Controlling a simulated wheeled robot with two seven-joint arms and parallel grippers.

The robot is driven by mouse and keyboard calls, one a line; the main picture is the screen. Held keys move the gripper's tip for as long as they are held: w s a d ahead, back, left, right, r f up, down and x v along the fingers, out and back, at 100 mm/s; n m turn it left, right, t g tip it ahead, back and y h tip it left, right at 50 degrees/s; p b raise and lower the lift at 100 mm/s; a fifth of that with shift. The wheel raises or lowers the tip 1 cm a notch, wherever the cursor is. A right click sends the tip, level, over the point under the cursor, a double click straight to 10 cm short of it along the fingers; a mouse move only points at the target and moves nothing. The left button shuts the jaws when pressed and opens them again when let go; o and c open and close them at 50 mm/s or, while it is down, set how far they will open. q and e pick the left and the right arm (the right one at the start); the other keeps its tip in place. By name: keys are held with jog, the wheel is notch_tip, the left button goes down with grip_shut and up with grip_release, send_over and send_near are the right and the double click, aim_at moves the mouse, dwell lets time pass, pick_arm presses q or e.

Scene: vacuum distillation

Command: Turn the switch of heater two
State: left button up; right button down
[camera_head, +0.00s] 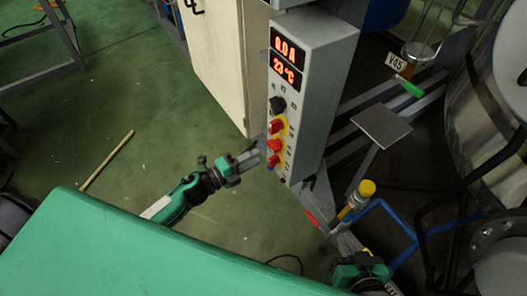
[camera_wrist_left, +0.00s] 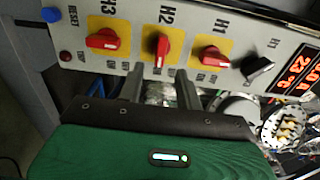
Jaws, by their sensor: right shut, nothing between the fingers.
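The control box (camera_head: 312,75) carries a column of switches. The red H2 switch (camera_wrist_left: 161,49) sits on a yellow square, its handle upright in the left wrist view. The H1 switch (camera_wrist_left: 211,59) and H3 switch (camera_wrist_left: 103,40) flank it, their handles lying roughly sideways. My left gripper (camera_head: 265,155) is at the box's lower switches. In the left wrist view its two fingers (camera_wrist_left: 161,77) are apart, just below H2, with nothing between them. Whether they touch the switch I cannot tell. My right gripper (camera_head: 362,271) is shut at the bottom edge, partly cut off.
The box shows red displays (camera_head: 287,60) and a black knob (camera_head: 278,105). A blue button (camera_wrist_left: 51,14) is beyond H3. A yellow-topped fitting (camera_head: 366,188) and blue pipe (camera_head: 396,215) stand at lower right. A green surface (camera_head: 130,250) fills the lower left.

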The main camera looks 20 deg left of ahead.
pick_arm(q)
jog(key=v, duration=0.7)
pick_arm(e)
jog(key=shift+w+d+r, duration=0.15)
jog(key=shift+d, duration=0.2)
pick_arm(q)
jog(key=shift+s, duration=0.1)
pick_arm(e)
jog(key=shift+a+f+g, duration=0.1)
jog(key=shift+f+g, duration=0.1)
jog(key=shift+g, duration=0.1)
